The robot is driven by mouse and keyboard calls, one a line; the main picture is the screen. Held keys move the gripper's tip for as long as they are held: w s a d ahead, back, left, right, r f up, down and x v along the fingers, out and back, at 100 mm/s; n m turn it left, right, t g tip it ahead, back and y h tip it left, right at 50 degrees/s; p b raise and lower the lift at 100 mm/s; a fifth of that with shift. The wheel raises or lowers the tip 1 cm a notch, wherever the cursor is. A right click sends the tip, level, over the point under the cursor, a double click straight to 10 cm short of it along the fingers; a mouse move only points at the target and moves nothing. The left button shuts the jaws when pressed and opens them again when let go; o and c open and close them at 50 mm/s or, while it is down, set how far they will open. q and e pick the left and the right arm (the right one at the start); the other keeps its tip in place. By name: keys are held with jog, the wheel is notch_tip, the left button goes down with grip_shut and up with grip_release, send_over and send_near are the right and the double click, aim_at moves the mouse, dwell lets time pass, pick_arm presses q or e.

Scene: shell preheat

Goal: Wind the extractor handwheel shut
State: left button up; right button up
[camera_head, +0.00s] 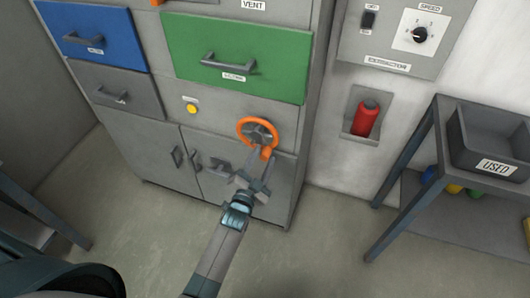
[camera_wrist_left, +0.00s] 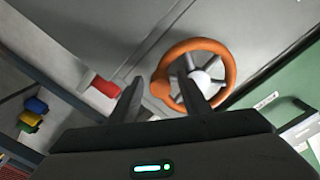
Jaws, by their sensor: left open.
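The orange handwheel (camera_head: 247,124) with a grey hub is mounted on the grey cabinet front, below the green drawer. It also shows in the left wrist view (camera_wrist_left: 226,58), with its orange knob (camera_wrist_left: 160,90) on the rim. My left gripper (camera_head: 261,161) is open at the wheel's lower edge, by the knob. In the left wrist view the knob appears between the two spread fingers (camera_wrist_left: 160,72), and the right finger overlaps part of the wheel. I cannot tell whether either finger touches the knob. My right gripper is not in view.
The green drawer (camera_head: 250,50) and blue drawer (camera_head: 92,32) are above; a yellow button (camera_head: 191,108) is left of the wheel. A red cylinder (camera_head: 366,118) sits in a wall recess. The extractor panel (camera_head: 400,35) and a table with a "USED" bin (camera_head: 478,147) are right.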

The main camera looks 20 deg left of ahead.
pick_arm(q)
jog(key=shift+w, duration=1.15)
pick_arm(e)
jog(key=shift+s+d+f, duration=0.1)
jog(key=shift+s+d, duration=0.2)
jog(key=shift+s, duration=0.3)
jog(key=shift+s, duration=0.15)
pick_arm(q)
grip_shut()
jog(key=shift+s+d+f, duration=0.1)
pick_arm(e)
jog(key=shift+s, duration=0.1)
